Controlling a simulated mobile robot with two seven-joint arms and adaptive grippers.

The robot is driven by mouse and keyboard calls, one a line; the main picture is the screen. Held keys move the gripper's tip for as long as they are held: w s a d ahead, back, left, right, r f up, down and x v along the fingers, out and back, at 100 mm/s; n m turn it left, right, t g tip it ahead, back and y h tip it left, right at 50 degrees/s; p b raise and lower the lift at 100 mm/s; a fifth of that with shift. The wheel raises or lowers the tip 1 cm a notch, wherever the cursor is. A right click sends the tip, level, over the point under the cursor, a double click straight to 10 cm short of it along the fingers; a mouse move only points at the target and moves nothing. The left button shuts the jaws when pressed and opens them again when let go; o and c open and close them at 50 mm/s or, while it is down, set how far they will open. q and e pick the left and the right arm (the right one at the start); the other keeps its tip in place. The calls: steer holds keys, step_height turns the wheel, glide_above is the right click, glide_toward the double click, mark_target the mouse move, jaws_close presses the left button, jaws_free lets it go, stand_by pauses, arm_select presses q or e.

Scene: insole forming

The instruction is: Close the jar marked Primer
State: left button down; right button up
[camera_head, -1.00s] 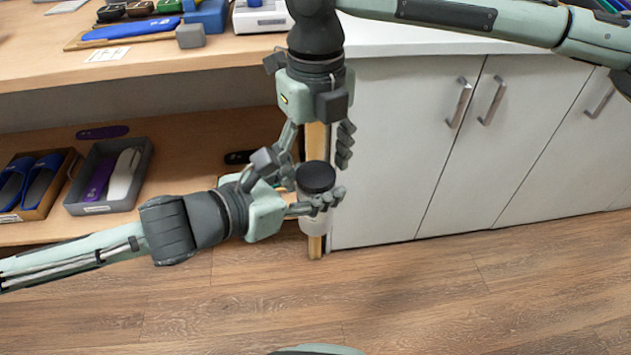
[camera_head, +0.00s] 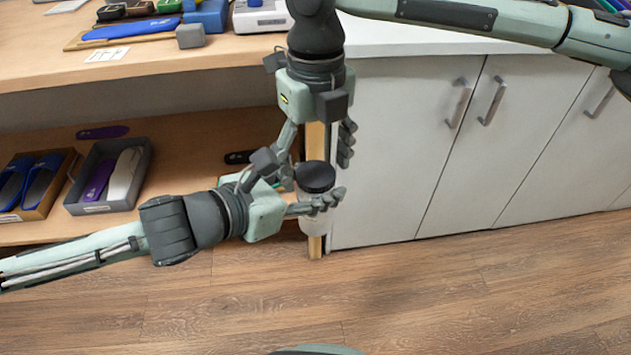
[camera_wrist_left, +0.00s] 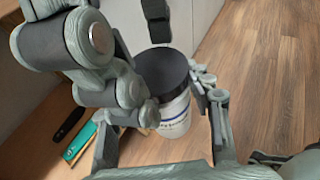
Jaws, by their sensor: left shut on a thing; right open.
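The jar (camera_head: 314,223) is white with a black lid (camera_head: 315,176) on top. My left gripper (camera_head: 315,203) is shut around the jar's body and holds it upright in front of the shelf unit. In the left wrist view the black lid (camera_wrist_left: 162,73) covers the jar's mouth, and the white jar body (camera_wrist_left: 175,117) carries a label that is too small to read. My right gripper (camera_head: 318,142) points down from above, its fingers open and apart, just above the lid. Nothing shows between its fingers except the wooden post behind.
The wooden worktop (camera_head: 40,62) is behind, with a grey cube (camera_head: 190,36) near its edge. A shelf below holds a grey box (camera_head: 130,197) and a brown box (camera_head: 40,207) of footwear parts. White cabinets (camera_head: 400,150) stand at right. The floor in front is clear.

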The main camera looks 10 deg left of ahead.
steer(key=shift+r, duration=2.25)
steer(key=o, duration=0.5)
steer(key=shift+o, duration=0.2)
steer(key=shift+r, duration=0.1)
step_height(320, 180, up, 12)
steer(key=shift+f, duration=0.2)
